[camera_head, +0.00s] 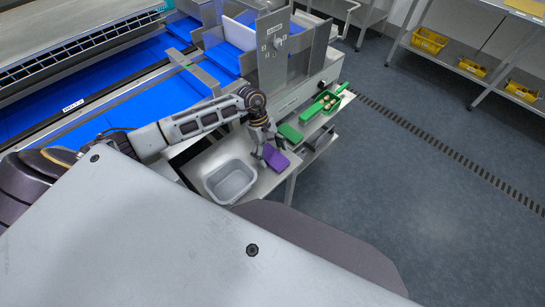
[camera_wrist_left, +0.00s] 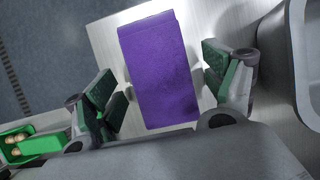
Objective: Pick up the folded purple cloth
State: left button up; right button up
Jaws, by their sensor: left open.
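The folded purple cloth (camera_head: 275,158) lies flat on the metal side table, near its right edge. In the left wrist view the cloth (camera_wrist_left: 160,65) is a purple rectangle filling the middle. My left gripper (camera_head: 269,145) is open just above the cloth. In the left wrist view the fingers of my left gripper (camera_wrist_left: 160,88) stand on either side of the cloth, with a gap showing at each side. How high the fingertips are above the table is hard to tell. My right gripper is not in view.
A grey tub (camera_head: 231,180) stands on the side table left of the cloth. The blue conveyor (camera_head: 145,73) is behind my arm. Open floor lies to the right.

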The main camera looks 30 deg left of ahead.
aim_at(272, 154)
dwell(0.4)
pick_arm(q)
jog(key=c, duration=1)
jog(key=shift+r+b, duration=0.35)
jog(key=shift+r, duration=4.65)
jog(key=shift+o, duration=1)
jog(key=shift+c, duration=1)
jog(key=shift+d, duration=0.15)
